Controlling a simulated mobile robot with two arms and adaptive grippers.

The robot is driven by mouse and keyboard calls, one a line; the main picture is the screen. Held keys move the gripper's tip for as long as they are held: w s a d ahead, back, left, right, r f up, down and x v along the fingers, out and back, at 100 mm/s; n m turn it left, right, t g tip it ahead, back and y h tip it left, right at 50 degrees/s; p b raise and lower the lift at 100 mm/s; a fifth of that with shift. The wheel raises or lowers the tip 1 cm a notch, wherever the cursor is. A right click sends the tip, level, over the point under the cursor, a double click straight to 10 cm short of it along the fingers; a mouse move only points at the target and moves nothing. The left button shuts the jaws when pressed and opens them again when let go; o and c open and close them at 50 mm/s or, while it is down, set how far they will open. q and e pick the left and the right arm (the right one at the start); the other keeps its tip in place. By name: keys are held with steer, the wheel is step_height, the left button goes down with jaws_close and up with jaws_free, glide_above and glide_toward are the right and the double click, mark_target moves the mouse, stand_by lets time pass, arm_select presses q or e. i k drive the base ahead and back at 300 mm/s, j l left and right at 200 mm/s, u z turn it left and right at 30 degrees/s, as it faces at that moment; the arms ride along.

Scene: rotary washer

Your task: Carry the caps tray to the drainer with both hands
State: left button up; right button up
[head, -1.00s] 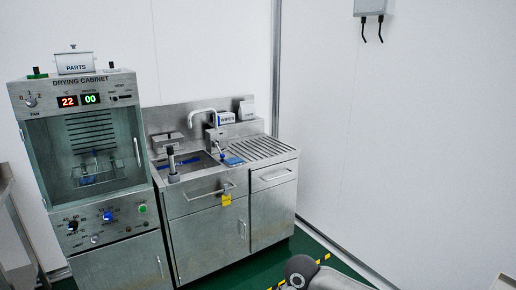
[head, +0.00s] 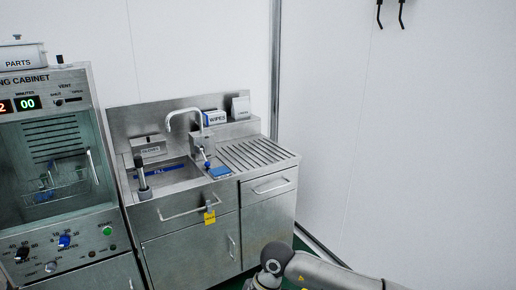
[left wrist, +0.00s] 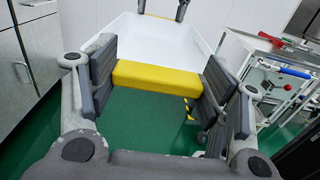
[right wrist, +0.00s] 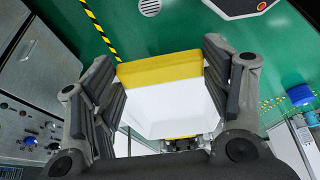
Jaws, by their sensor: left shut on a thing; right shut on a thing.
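The caps tray is a white tray with yellow end handles. In the left wrist view the tray (left wrist: 165,40) extends from one yellow handle (left wrist: 158,79), and my left gripper (left wrist: 159,70) is shut on that handle. In the right wrist view my right gripper (right wrist: 162,78) is shut on the other yellow handle (right wrist: 160,68), with the white tray (right wrist: 165,108) beyond it. I cannot make out caps in it. The drainer (head: 258,153) is the ribbed steel board right of the sink in the head view. The tray and both grippers are outside the head view.
The sink (head: 165,182) has a tap (head: 187,112) and a dark-handled tool (head: 142,178). A blue item (head: 220,171) lies at the drainer's left edge. The drying cabinet (head: 55,165) is at left. Green floor is open below the tray.

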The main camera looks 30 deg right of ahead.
mark_target(259, 156)
steer(key=i+l, duration=0.2)
steer(key=l, duration=0.2)
steer(key=i+l, duration=0.2)
steer(key=l, duration=0.2)
steer(key=i+l, duration=0.25)
steer(key=l, duration=0.15)
steer(key=i+l, duration=0.2)
steer(key=l, duration=0.2)
steer(key=i+l, duration=0.2)
steer(key=l, duration=0.2)
steer(key=i+l, duration=0.2)
steer(key=l, duration=0.2)
steer(key=i+l, duration=0.2)
steer(key=l, duration=0.25)
